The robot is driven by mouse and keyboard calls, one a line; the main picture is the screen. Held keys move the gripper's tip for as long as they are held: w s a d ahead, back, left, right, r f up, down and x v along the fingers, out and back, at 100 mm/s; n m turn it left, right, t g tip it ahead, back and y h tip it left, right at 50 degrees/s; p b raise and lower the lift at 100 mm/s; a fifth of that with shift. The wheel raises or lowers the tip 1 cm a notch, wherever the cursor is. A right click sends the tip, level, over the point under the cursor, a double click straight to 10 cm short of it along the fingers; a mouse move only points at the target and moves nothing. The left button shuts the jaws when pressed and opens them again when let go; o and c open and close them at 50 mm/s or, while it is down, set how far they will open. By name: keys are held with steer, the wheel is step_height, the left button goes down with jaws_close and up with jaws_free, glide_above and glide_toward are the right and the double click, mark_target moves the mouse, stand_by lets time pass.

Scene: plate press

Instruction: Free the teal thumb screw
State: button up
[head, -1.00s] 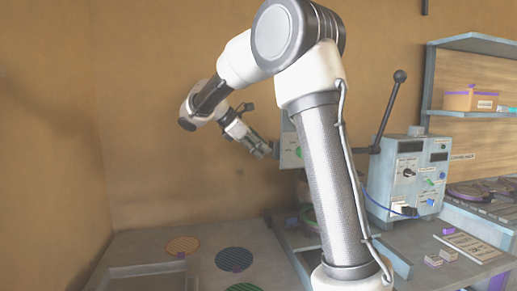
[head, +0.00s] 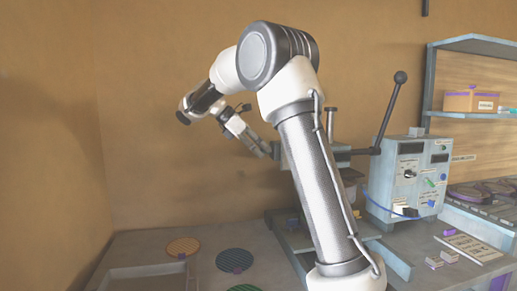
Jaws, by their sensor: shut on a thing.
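My gripper (head: 264,149) is left of the press, with its fingertips beside my own arm link. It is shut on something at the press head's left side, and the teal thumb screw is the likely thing. The screw itself is not visible, as my arm covers that spot. The press shows behind my arm, with an upright metal post (head: 331,122), a grey-blue head (head: 344,154) and a long black lever (head: 389,110) ending in a ball.
A grey control box (head: 398,180) with a blue cable stands right of the press. A shelf (head: 470,114) with a cardboard box (head: 471,101) is at right. The wall side at left is clear.

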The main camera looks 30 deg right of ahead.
steer(key=o, duration=1)
steer(key=v, duration=1.2)
